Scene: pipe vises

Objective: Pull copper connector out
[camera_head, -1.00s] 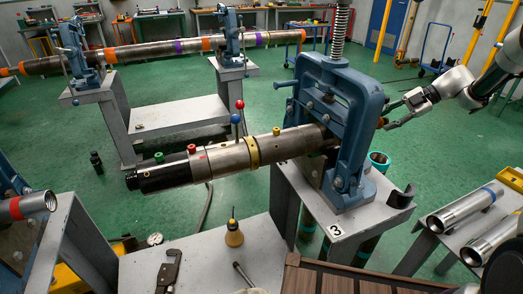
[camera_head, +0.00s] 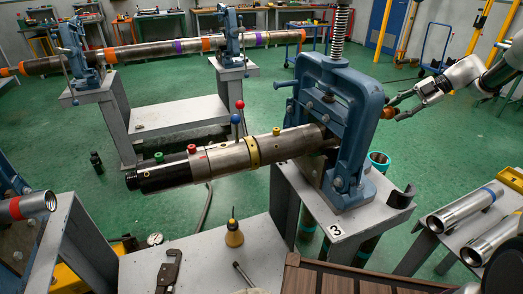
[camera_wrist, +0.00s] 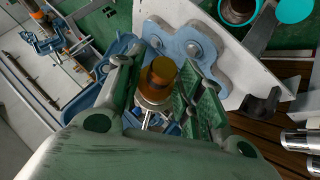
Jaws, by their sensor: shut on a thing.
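The copper connector (camera_head: 389,113) shows as a small orange-brown piece at the tip of my gripper (camera_head: 397,107), just right of the blue vise (camera_head: 364,100). In the wrist view the copper connector (camera_wrist: 161,74) has an amber-brown cap above a silvery metal body. It sits between the two green-tinted fingers of my gripper (camera_wrist: 158,88), which is shut on it. The steel pipe assembly (camera_head: 232,157) lies clamped in the vise, its black end to the left. The pipe's end on the vise's far side is hidden in the head view.
The vise stands on a grey table marked 3 (camera_head: 340,228). A black curved piece (camera_head: 401,196) lies on its right corner. Steel tubes (camera_head: 465,211) rest on a table at right. A second long pipe (camera_head: 160,50) is held in vises behind.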

